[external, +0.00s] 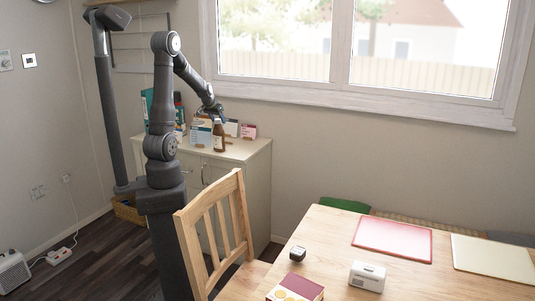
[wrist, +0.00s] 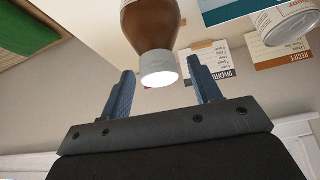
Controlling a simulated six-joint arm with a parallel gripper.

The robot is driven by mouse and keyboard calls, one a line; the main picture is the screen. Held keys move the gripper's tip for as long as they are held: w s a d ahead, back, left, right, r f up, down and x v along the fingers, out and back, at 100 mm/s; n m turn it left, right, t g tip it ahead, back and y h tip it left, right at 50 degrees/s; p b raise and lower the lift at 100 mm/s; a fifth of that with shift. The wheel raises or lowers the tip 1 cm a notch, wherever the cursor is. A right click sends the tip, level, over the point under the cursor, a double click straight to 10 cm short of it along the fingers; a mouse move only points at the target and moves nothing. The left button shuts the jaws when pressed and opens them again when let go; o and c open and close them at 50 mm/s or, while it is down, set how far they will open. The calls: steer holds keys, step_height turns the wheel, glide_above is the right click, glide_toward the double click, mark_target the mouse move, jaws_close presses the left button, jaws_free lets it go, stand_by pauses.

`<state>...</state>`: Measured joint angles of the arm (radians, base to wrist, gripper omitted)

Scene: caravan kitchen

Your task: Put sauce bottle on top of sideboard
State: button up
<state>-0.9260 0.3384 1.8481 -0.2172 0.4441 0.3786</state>
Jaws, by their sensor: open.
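The brown sauce bottle (external: 219,137) with a pale cap stands upright on top of the cream sideboard (external: 255,148), near its front right part. In the wrist view the bottle (wrist: 152,22) shows with its white cap towards my gripper. My gripper (external: 216,110) is just above the bottle in the external view. In the wrist view its two blue fingers (wrist: 160,88) are open, with the cap between or just beyond their tips. A clear gap shows on both sides of the cap, so the fingers do not touch the bottle.
Recipe cards (external: 248,131) and a can (wrist: 290,27) stand near the bottle, with upright books (external: 148,103) at the sideboard's left. A wooden chair (external: 238,205) and a table (external: 335,228) stand in front. The window wall is close behind the sideboard.

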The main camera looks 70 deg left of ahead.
steer(key=v, duration=0.9)
steer(key=shift+r, duration=0.2)
steer(key=shift+s+d+f, duration=0.1)
steer(key=x, duration=1.2)
steer(key=shift+f, duration=0.15)
steer(key=shift+r, duration=0.8)
steer(key=shift+f, duration=0.1)
